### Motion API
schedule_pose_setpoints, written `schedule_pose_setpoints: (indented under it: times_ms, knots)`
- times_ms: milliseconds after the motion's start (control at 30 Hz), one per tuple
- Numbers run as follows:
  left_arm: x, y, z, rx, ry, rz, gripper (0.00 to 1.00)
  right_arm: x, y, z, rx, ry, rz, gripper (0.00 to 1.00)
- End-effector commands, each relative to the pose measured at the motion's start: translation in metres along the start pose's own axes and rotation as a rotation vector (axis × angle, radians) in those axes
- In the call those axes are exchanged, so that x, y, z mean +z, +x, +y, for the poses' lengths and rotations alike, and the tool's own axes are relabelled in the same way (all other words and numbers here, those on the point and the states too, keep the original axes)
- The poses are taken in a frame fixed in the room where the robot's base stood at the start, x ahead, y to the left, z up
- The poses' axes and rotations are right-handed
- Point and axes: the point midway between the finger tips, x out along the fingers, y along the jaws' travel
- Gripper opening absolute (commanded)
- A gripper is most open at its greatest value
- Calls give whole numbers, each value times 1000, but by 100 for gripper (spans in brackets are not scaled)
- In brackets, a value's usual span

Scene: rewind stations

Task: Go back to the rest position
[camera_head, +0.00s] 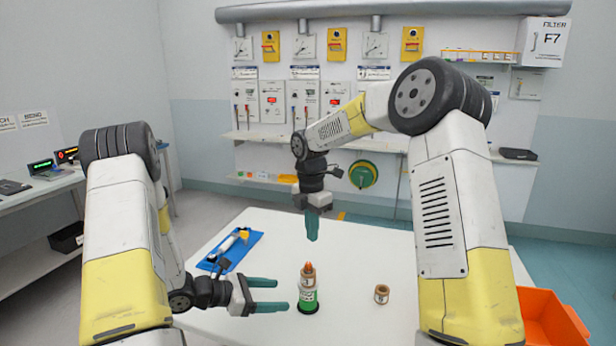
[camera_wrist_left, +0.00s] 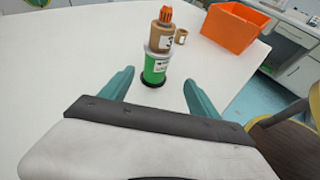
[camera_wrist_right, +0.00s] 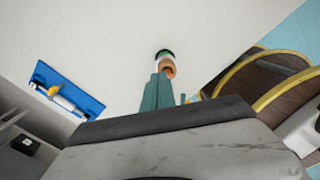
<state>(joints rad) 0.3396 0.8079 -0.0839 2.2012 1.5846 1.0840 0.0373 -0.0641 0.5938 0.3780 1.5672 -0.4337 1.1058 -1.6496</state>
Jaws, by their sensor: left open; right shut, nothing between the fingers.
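My left gripper (camera_head: 266,295) is open, low over the white table, its fingers pointing right toward a green spool (camera_head: 308,299) on a dark base. A brown cylinder (camera_head: 308,281) with an orange top (camera_head: 308,267) stands upright on the spool. In the left wrist view the spool (camera_wrist_left: 155,68) stands ahead of the finger gap, with nothing between the fingers. My right gripper (camera_head: 312,226) is shut and empty, pointing down above and behind the stack. In the right wrist view its closed fingers (camera_wrist_right: 157,92) partly overlap the stack.
A small brown ring (camera_head: 381,294) stands on the white table (camera_head: 350,262) right of the stack. A blue tray (camera_head: 215,262) with a tool lies at the left. An orange bin (camera_head: 552,318) is at the lower right. A wall panel with shelves stands behind.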

Motion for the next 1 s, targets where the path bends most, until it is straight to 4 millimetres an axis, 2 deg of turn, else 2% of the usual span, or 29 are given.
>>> schedule_pose_setpoints:
  times_ms: [67,200,400,500,700,900,1000]
  knots:
    - [28,-6,-7,-47,100,4,71,1,-20,-13,23,85,-16,0]
    - [85,-24,-36,-174,353,34,71,2,-58,-48,77,329,-37,0]
    - [143,-60,-85,-345,749,119,71,-3,-104,-109,173,722,-28,0]
    - [162,-81,-107,-417,951,178,71,-9,-121,-140,225,923,-5,0]
    - [187,-129,-140,-527,1353,333,71,-24,-143,-202,330,1328,89,0]
    - [204,-179,-157,-585,1740,534,71,-46,-150,-257,423,1721,248,0]
    - [212,-202,-159,-593,1900,639,71,-56,-148,-278,452,1888,342,0]
